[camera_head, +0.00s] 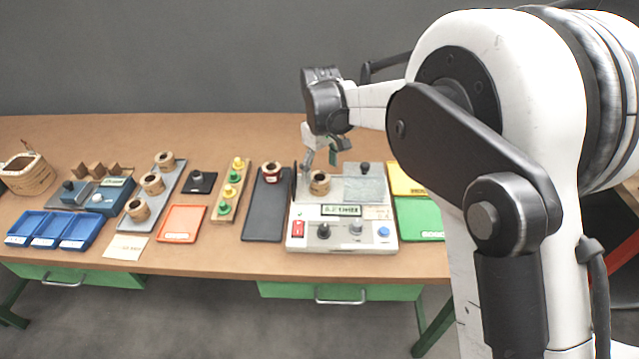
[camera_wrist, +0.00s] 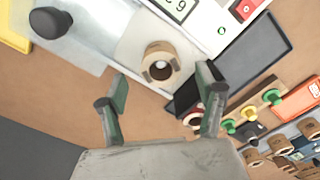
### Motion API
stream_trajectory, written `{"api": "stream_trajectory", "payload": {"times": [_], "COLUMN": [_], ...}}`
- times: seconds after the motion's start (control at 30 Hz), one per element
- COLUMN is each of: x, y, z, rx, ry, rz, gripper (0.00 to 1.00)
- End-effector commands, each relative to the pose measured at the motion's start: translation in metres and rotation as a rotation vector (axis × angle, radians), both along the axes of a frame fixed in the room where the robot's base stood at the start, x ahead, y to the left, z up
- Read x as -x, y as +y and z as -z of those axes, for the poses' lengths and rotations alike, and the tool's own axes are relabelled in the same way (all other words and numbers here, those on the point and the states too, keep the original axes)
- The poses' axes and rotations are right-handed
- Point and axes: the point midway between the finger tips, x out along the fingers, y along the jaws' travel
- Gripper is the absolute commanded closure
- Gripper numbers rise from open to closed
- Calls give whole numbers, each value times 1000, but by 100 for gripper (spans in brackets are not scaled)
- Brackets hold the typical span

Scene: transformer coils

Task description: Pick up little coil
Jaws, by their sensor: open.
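A small brown coil (camera_head: 320,183) stands on the plate of the white tester (camera_head: 344,228). In the wrist view the coil (camera_wrist: 160,62) lies just beyond the fingertips, roughly centred between them, its dark bore visible. My gripper (camera_head: 321,157) is above and close to this coil, tilted downward. In the wrist view the fingers of my gripper (camera_wrist: 164,86) are apart with nothing between them. A red and dark coil (camera_head: 271,171) sits at the far end of a dark tray (camera_head: 263,210). Several brown coils (camera_head: 152,183) stand in a row on a grey board.
A black knob (camera_head: 365,168) stands on the tester's back right. Yellow (camera_head: 406,178) and green (camera_head: 418,218) trays lie right of it. Pegs with green and yellow tops (camera_head: 230,191), an orange tray (camera_head: 181,223), blue bins (camera_head: 53,231) and a basket-like container (camera_head: 28,174) are leftward.

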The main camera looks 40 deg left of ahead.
Motion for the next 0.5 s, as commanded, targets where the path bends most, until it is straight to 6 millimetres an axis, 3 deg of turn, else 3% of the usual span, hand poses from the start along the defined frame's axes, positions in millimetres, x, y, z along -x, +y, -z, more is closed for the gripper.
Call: {"api": "stream_trajectory", "payload": {"times": [0.3, 0.5], "x": [1, 1], "y": [2, 2], "z": [41, 46], "rx": [0, 0], "ry": [0, 0], "rz": [0, 0], "gripper": [33, 33]}}
